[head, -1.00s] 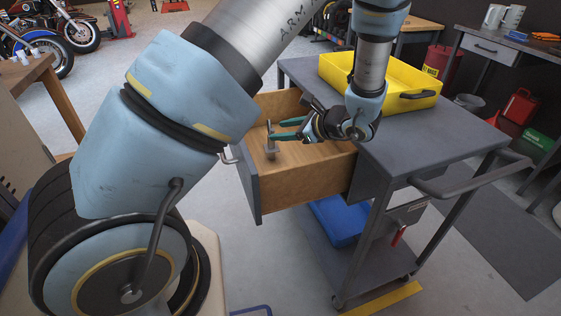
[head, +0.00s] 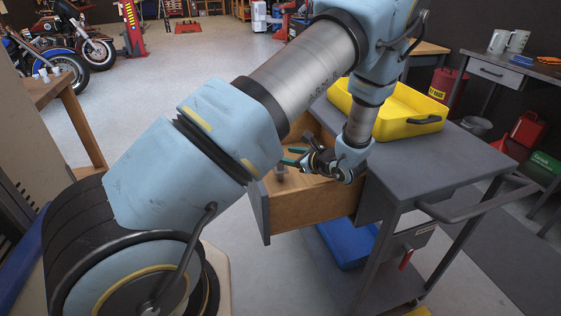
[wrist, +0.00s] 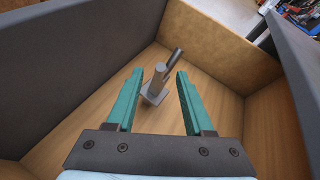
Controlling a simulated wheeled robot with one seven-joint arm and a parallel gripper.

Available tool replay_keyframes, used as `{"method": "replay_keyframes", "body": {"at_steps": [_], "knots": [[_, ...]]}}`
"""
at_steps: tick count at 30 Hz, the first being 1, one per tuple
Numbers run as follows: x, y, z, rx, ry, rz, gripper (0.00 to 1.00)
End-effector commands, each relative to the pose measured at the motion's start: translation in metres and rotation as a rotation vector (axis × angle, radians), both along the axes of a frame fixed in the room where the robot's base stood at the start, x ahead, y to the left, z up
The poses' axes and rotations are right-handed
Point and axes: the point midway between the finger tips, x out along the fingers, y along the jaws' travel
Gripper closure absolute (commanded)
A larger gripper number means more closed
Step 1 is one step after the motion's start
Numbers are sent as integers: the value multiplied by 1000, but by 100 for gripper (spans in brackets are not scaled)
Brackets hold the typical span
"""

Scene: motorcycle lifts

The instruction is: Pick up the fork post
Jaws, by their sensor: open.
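The fork post is a small grey metal post on a flat base. It stands on the wooden floor of the open drawer, and in the wrist view the fork post (wrist: 156,85) shows ahead of and between my fingertips. My gripper (wrist: 158,78) has two teal fingers spread wide, with nothing held. In the head view my gripper (head: 290,156) is inside the drawer (head: 310,205), to the right of the fork post (head: 279,174). The fingers look apart from the post. My arm hides part of the drawer.
The drawer sticks out from a grey cart (head: 440,160) with a yellow tray (head: 410,112) on top. Drawer walls stand close around my gripper. A blue bin (head: 345,240) sits on the lower shelf. A wooden table (head: 60,95) is at left.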

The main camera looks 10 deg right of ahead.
Motion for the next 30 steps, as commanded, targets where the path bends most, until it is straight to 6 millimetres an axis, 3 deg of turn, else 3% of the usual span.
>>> {"method": "replay_keyframes", "body": {"at_steps": [11,24,30], "knots": [[9,5,-5,-2,0,-1,49],[9,5,-5,-1,0,-1,98],[9,5,-5,-1,0,-1,100]]}}
